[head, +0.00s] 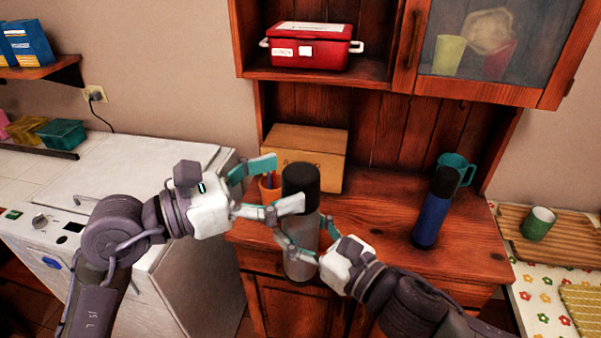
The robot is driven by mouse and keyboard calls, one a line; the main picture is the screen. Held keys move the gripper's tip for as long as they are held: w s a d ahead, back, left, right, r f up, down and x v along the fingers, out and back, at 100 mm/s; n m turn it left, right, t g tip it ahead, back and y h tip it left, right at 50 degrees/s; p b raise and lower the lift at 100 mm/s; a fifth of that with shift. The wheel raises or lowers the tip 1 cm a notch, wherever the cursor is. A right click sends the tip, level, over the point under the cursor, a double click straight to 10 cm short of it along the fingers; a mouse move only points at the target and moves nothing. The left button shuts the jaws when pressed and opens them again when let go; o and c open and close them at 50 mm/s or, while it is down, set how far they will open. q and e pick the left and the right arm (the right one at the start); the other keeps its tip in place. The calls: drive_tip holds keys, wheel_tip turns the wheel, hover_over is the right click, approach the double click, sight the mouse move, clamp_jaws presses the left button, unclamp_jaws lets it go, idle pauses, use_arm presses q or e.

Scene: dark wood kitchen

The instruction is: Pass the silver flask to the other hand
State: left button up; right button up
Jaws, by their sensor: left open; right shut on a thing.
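The silver flask (303,218) has a black cap (300,180) and stands upright in the middle of the head view, held in front of the wooden cabinet. My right gripper (302,241) is shut on the flask's lower body, coming in from the lower right. My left gripper (287,182) is open at the upper part of the flask, near the cap. One of its fingers passes in front of the flask just below the cap, and the other is behind and to the left. I cannot tell whether the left fingers touch the flask.
A blue bottle (432,212) and a teal mug (459,166) stand on the cabinet top at right. A red box (309,47) sits on the shelf above. A white appliance (130,180) is at left.

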sight(319, 169)
use_arm(q)
drive_tip(key=shift+x, duration=1.95)
drive_tip(key=shift+c, duration=0.4)
use_arm(e)
drive_tip(key=shift+r, duration=0.1)
use_arm(q)
clamp_jaws()
use_arm(e)
drive_tip(key=o, duration=1.7)
